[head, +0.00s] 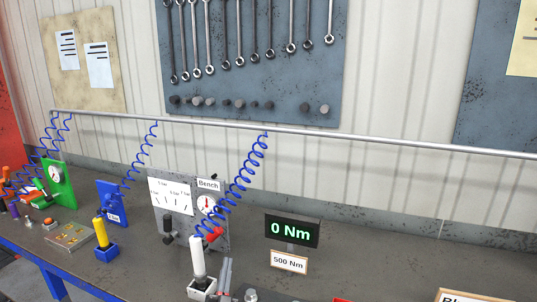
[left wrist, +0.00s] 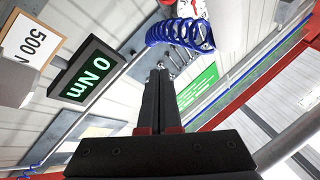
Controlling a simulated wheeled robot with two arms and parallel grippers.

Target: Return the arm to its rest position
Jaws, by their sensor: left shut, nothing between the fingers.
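My left gripper (head: 226,264) shows at the lower edge of the head view, its fingers pointing up, just right of a white-handled tool (head: 197,257). In the left wrist view its two dark fingers (left wrist: 160,70) lie together, shut, with nothing between them. Most of the left arm is out of the head view. My right gripper shows in neither view.
The workbench (head: 140,262) carries a gauge panel (head: 183,226), a blue holder (head: 110,205), a yellow-handled tool (head: 101,232) and a 0 Nm display (head: 291,230). A blue coiled hose (head: 245,172) hangs from the rail (head: 330,135) near the gripper.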

